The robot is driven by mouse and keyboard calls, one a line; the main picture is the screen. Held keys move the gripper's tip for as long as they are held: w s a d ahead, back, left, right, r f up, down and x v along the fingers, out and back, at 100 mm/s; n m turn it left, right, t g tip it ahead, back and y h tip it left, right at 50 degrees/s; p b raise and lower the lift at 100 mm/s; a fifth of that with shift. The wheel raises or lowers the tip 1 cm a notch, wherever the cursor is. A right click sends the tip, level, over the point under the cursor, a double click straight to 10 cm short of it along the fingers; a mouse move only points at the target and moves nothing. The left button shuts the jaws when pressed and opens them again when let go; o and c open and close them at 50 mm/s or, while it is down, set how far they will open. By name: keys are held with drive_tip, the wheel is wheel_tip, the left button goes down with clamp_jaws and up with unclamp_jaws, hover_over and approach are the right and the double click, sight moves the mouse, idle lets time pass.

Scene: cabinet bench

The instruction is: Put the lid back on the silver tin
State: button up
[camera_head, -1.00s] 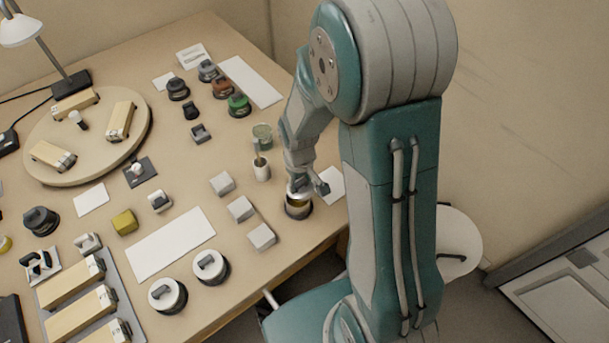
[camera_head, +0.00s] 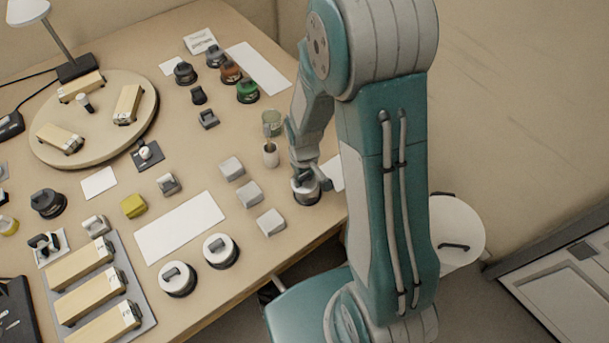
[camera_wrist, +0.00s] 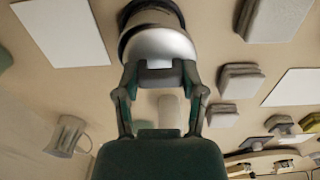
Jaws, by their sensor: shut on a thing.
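My gripper (camera_head: 310,180) is over the silver tin (camera_head: 306,198) near the table's right edge. In the wrist view its two fingers (camera_wrist: 160,74) are shut on the handle of a pale silver lid (camera_wrist: 160,46). The lid lies over the tin's mouth, and the inside of the tin is hidden. The tin's dark band (camera_wrist: 146,14) shows beyond the lid in the wrist view. I cannot tell whether the lid is fully seated.
Three pale blocks (camera_head: 248,194) stand left of the tin. A cup (camera_head: 270,154) and a greenish glass jar (camera_head: 271,121) stand behind it. Two white-topped round tins (camera_head: 221,250) are at the front. A white sheet (camera_head: 180,228) lies flat between.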

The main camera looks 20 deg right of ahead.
drive_tip(key=shift+d, duration=0.9)
drive_tip(key=shift+a, duration=0.1)
drive_tip(key=shift+a, duration=0.35)
drive_tip(key=shift+a, duration=0.1)
drive_tip(key=shift+f, duration=0.1)
idle(1.4)
drive_tip(key=o, duration=0.9)
drive_tip(key=shift+o, duration=0.2)
